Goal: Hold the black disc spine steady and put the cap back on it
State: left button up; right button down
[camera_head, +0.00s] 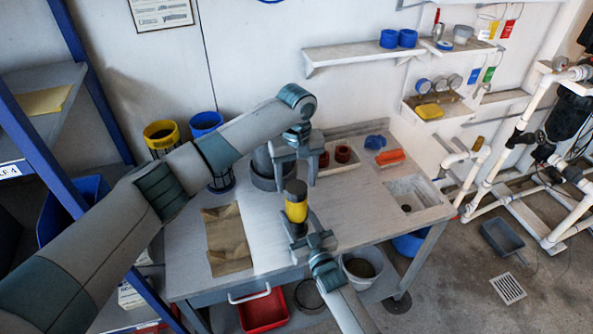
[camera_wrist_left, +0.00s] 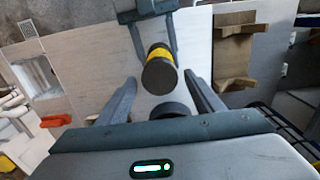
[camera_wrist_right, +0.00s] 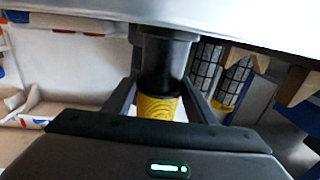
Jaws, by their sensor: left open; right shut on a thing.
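A short cylinder, yellow with dark ends, stands upright over the table's front part; I take it for the black disc spine (camera_head: 296,206). My right gripper (camera_head: 296,228) is shut on it from the front. Its dark round top faces the camera in the left wrist view (camera_wrist_left: 160,77). My left gripper (camera_head: 296,178) is open and empty, fingers down, behind and above the spine. A dark grey round body with a wider base (camera_head: 262,172) stands on the table behind, partly hidden by the left gripper. I cannot tell which dark part is the cap.
Red rings (camera_head: 343,154), an orange piece (camera_head: 390,157) and a blue piece (camera_head: 375,142) lie at back right. A sink (camera_head: 412,190) is at right. Yellow and blue baskets stand at back left.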

pick_arm(q)
jog(key=shift+f, duration=1.2)
jog(key=c, duration=1.1)
